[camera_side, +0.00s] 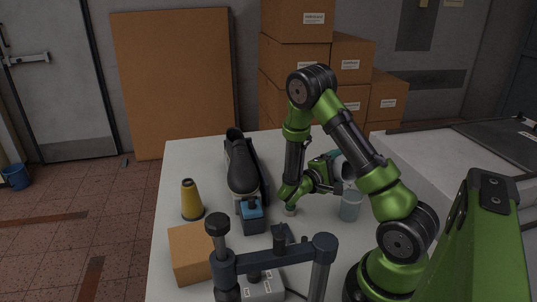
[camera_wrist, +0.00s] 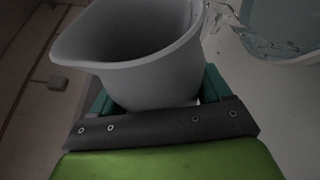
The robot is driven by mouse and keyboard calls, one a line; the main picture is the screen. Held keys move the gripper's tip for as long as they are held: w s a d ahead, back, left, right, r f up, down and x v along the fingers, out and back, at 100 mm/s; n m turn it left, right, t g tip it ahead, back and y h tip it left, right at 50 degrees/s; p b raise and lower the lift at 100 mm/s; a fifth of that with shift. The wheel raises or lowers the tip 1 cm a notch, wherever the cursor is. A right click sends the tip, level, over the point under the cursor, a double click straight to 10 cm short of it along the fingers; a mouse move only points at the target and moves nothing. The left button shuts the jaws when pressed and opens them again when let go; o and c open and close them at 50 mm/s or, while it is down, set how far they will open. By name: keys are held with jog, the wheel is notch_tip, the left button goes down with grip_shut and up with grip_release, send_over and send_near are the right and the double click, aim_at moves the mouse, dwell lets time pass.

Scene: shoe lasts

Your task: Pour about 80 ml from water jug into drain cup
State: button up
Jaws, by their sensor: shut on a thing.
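My gripper (camera_side: 337,170) is shut on the water jug (camera_side: 348,171), mostly hidden behind my arm in the side view. In the wrist view the jug (camera_wrist: 150,55) is a pale grey vessel with a wide lip at left, between my teal fingers (camera_wrist: 158,96). Its contents are not visible. The drain cup (camera_side: 350,206) is a translucent grey-blue cup on the table, just below the jug. In the wrist view a clear bluish vessel, likely this cup (camera_wrist: 285,35), is at top right. Clear, glassy shapes, seemingly water (camera_wrist: 238,22), show between jug and cup.
A yellow cone-shaped bottle (camera_side: 191,200), a blue-topped block (camera_side: 251,215), a cardboard box (camera_side: 190,255) and a dark clamp-like frame (camera_side: 275,257) stand left and front. Stacked cartons (camera_side: 297,60) are behind.

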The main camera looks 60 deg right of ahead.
jog(key=shift+s+a+r+m+h, duration=0.2)
jog(key=shift+s+r+m+h, duration=0.1)
jog(key=shift+r+m, duration=0.35)
dwell(1.7)
jog(key=shift+w+m+g, duration=0.1)
jog(key=shift+m+g, duration=0.2)
jog(key=shift+m, duration=0.15)
dwell(0.5)
jog(key=n, duration=0.1)
jog(key=f+n, duration=0.1)
jog(key=w+f+n+y, duration=0.1)
jog(key=shift+d+f+t, duration=0.15)
jog(key=shift+d+t, duration=0.25)
jog(key=shift+s+f+n+y, duration=0.15)
jog(key=shift+f+n+y, duration=0.25)
jog(key=shift+f+n, duration=0.5)
jog(key=shift+r, duration=0.2)
jog(key=shift+a+r, duration=0.1)
dwell(0.5)
